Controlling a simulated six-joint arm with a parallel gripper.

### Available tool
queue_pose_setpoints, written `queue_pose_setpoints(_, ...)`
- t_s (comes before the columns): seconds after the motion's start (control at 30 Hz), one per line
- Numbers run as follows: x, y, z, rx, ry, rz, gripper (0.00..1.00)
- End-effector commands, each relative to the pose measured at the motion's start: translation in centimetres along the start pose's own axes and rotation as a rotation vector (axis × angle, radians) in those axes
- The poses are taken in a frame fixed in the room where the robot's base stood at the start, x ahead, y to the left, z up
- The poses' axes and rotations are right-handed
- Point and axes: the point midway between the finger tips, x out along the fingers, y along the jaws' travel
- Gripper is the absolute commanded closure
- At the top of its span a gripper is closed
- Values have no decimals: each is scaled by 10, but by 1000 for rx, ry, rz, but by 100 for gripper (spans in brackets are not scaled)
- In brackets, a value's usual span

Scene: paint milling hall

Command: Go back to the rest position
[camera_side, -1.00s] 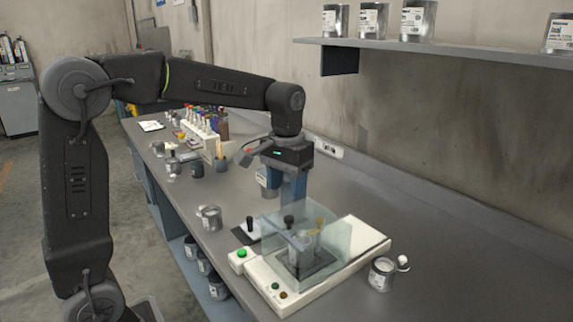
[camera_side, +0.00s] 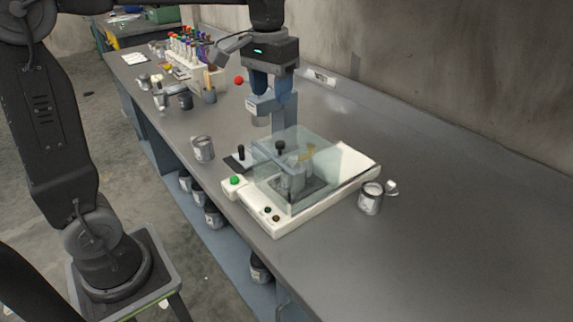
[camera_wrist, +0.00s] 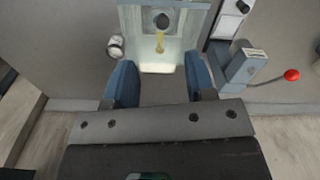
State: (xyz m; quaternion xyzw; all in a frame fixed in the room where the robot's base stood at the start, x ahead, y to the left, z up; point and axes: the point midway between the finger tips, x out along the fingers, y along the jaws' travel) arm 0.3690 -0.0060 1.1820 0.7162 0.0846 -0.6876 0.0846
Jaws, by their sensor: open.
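My gripper (camera_side: 272,98) is above the bench with its two blue fingers pointing down. In the wrist view the fingers (camera_wrist: 160,82) stand apart with nothing between them. Below my gripper is a machine with a white base (camera_side: 280,222), a clear guard box (camera_side: 300,180) and a green button (camera_side: 234,181). A black knob (camera_side: 280,146) shows at the box. A grey head (camera_side: 262,104) stands behind it, partly hidden by my fingers, with a red-balled lever (camera_side: 238,80). The rest position is not marked in view.
A metal can (camera_side: 203,149) stands left of the machine and an open can (camera_side: 371,198) right of it. A rack of coloured bottles (camera_side: 187,57) and more cans stand farther back. The bench's right front (camera_side: 430,260) is clear. The wall runs along its right side.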

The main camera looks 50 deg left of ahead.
Motion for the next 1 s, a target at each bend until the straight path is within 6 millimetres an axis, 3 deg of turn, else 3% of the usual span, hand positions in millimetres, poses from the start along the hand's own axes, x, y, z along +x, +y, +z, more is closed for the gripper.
queue_pose_setpoints(0.23,2,4,82,103,194,26,50)
queue_pose_setpoints(0.4,23,4,132,172,328,44,50)
queue_pose_setpoints(0.5,36,3,153,203,388,52,50)
queue_pose_setpoints(0.7,51,2,172,234,447,59,50)
queue_pose_setpoints(1.0,53,1,173,236,450,59,50)
